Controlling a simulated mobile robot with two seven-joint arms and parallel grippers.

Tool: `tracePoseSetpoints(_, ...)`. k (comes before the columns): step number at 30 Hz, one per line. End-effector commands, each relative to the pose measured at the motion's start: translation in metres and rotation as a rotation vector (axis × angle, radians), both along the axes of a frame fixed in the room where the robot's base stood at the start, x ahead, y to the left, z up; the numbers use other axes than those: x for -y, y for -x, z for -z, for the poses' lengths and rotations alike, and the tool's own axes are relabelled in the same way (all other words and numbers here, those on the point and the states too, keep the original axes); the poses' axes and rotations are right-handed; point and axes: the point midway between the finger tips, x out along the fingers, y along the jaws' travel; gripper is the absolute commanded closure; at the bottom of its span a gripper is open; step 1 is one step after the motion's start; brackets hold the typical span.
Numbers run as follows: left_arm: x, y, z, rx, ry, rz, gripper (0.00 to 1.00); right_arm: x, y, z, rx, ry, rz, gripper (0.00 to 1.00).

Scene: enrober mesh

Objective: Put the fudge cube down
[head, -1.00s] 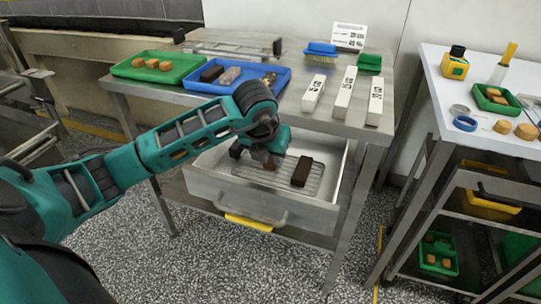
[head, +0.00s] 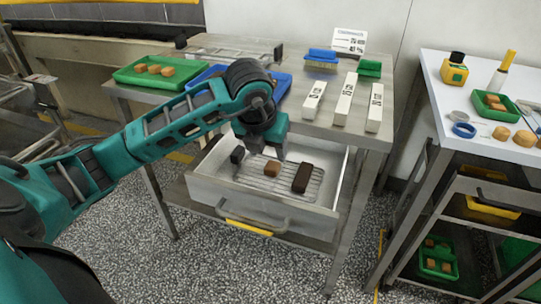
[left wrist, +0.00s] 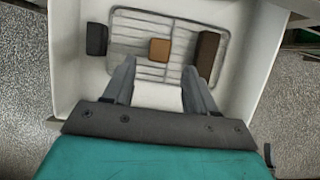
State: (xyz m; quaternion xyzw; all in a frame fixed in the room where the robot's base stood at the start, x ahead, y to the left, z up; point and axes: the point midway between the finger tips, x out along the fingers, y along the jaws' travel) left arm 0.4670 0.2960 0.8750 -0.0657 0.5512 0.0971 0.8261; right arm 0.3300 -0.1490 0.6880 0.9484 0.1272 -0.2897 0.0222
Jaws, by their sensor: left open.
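The fudge cube (head: 272,167) is a small tan-brown block resting on the wire mesh (head: 258,182) inside the open drawer (head: 270,205). The left wrist view shows the cube (left wrist: 160,49) on the mesh just beyond my fingertips. My left gripper (head: 264,146) is above the cube, open and empty, with a gap between fingers and cube. In the left wrist view its two fingers (left wrist: 159,68) are spread apart. A dark brown bar (head: 302,178) lies right of the cube. My right gripper is not in view.
A dark block (left wrist: 96,39) sits left of the mesh in the drawer. The tabletop above holds a green tray (head: 120,76) with tan cubes, a partly hidden blue tray (head: 284,82), brushes and white boxes (head: 345,98). A white-topped table (head: 440,100) stands at right.

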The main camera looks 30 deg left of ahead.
Motion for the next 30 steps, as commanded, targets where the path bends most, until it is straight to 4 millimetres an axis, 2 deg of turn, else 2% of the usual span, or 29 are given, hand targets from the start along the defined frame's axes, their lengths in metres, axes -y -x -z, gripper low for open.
tracePoseSetpoints(1, 0.001, 0.003, -0.013, 0.004, -0.001, 0.001, 0.44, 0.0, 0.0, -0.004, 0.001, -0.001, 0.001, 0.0)
tracePoseSetpoints(3, 0.002, 0.009, -0.025, 0.003, -0.001, 0.0, 0.44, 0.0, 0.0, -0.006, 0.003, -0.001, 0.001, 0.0)
tracePoseSetpoints(9, 0.004, 0.018, -0.047, 0.001, 0.0, -0.001, 0.44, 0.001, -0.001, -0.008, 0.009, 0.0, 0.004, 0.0)
tracePoseSetpoints(18, 0.005, 0.021, -0.052, -0.001, 0.001, -0.001, 0.44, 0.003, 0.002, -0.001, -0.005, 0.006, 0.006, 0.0)
tracePoseSetpoints(30, 0.005, 0.021, -0.052, -0.001, 0.001, -0.001, 0.44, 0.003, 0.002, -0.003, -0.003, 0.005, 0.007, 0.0)
